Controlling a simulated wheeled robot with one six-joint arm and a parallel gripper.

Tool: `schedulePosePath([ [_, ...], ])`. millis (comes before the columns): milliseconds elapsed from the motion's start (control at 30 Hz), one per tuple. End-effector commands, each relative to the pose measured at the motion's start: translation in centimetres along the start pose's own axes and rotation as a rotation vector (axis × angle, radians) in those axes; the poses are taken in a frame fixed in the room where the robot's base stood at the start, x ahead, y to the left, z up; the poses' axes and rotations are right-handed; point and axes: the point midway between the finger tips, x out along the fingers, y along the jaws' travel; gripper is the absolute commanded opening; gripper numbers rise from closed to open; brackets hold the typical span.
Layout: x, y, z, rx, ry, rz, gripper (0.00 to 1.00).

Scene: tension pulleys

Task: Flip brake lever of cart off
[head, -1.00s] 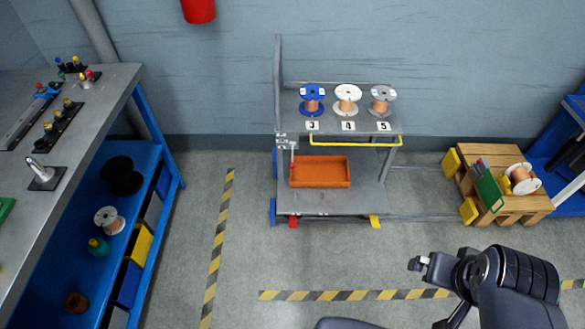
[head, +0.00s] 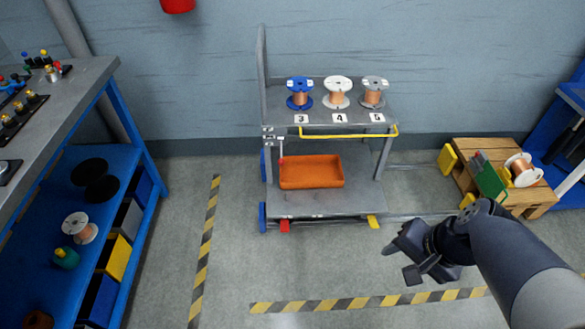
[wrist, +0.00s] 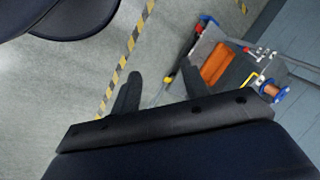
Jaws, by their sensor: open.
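The grey cart (head: 350,196) stands against the wall, and it also shows tilted in the wrist view (wrist: 233,75). At its left upright, a thin lever (head: 281,150) with a red tip hangs down beside a small labelled plate (head: 268,139); the plate's writing is too small to read. A red pedal-like part (head: 285,226) sits at the cart's lower left edge. My gripper (head: 400,262) is open and empty, in front of the cart's lower right and apart from it. Its two fingers show spread in the wrist view (wrist: 160,88).
An orange bin (head: 311,172) is on the lower shelf, three spools (head: 338,96) on top. A yellow handle (head: 350,135) runs along the top shelf's front. A blue workbench (head: 60,190) is left, a wooden pallet (head: 495,178) right.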

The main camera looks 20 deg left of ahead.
Motion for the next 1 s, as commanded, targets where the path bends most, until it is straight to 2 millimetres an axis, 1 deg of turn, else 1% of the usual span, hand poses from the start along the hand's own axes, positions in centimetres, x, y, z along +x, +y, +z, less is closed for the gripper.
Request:
schedulePosePath([
  [33,3.7,0.5,-0.2,0.043,-0.033,-0.023,0.39],
  [267,13.1,0.0,-1.7,0.244,-0.151,-0.133,0.20],
  [300,14.8,0.0,-2.0,0.281,-0.171,-0.150,0.17],
  [367,17.4,0.0,-2.5,0.337,-0.199,-0.175,0.12],
  [400,19.1,0.0,-2.7,0.375,-0.218,-0.191,0.08],
  [467,21.7,0.0,-3.2,0.432,-0.245,-0.215,0.03],
  [500,23.5,0.1,-3.5,0.470,-0.263,-0.230,0.00],
  [700,32.1,0.7,-5.1,0.663,-0.340,-0.297,0.00],
  [800,35.5,0.9,-5.8,0.742,-0.367,-0.321,0.00],
  [833,36.4,1.0,-6.0,0.763,-0.373,-0.327,0.00],
  [900,38.0,1.2,-6.4,0.802,-0.385,-0.339,0.00],
  [1000,39.3,1.3,-6.7,0.840,-0.395,-0.350,0.00],
])
